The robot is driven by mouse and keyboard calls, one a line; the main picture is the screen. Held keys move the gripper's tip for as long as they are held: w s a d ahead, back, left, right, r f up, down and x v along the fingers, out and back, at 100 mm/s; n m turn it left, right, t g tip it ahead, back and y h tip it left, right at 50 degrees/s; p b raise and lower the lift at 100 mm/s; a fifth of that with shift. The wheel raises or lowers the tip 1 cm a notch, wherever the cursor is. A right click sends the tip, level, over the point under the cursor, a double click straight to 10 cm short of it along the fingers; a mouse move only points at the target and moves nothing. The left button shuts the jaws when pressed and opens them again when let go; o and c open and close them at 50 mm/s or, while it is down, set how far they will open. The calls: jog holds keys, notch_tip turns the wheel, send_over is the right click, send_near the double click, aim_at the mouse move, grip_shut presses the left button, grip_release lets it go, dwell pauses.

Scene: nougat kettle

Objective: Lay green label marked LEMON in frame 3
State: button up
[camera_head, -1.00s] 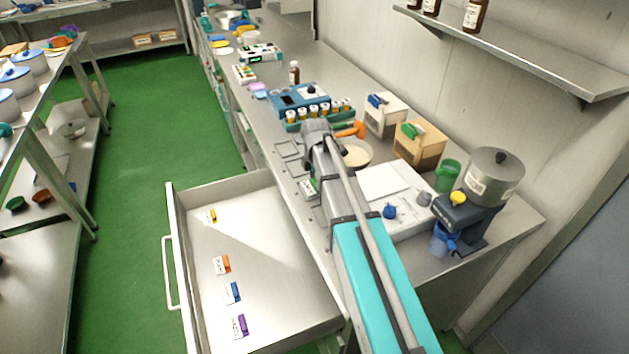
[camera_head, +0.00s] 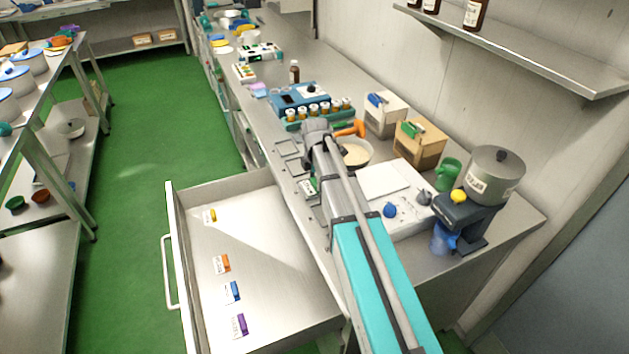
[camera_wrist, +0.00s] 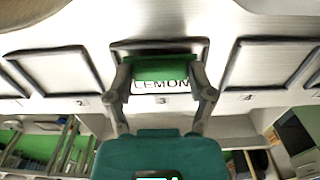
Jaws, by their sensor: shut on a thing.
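The green label (camera_wrist: 161,69) has a white face reading LEMON. My gripper (camera_wrist: 160,75) is shut on it, with one finger at each end. In the wrist view the label is at frame 3 (camera_wrist: 160,43), whose dark far rim shows behind it. The near rim is covered by label and fingers, and I cannot tell whether the label touches the worktop. In the head view my arm hides most of the gripper. A small white and green piece (camera_head: 308,187) shows left of my arm there; I cannot tell if it is the same label.
Frame 2 (camera_wrist: 55,72) and frame 4 (camera_wrist: 268,63) are empty on either side. An open drawer (camera_head: 262,225) holds yellow, orange, blue and purple labels. A bowl (camera_head: 356,152), a teal rack (camera_head: 304,99) and a white board (camera_head: 384,181) stand near my arm.

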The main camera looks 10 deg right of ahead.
jog(key=shift+f, duration=0.15)
dwell(0.6)
jog(key=o, duration=0.8)
jog(key=shift+c, duration=0.2)
jog(key=shift+r+p, duration=3.35)
jog(key=shift+r, duration=0.2)
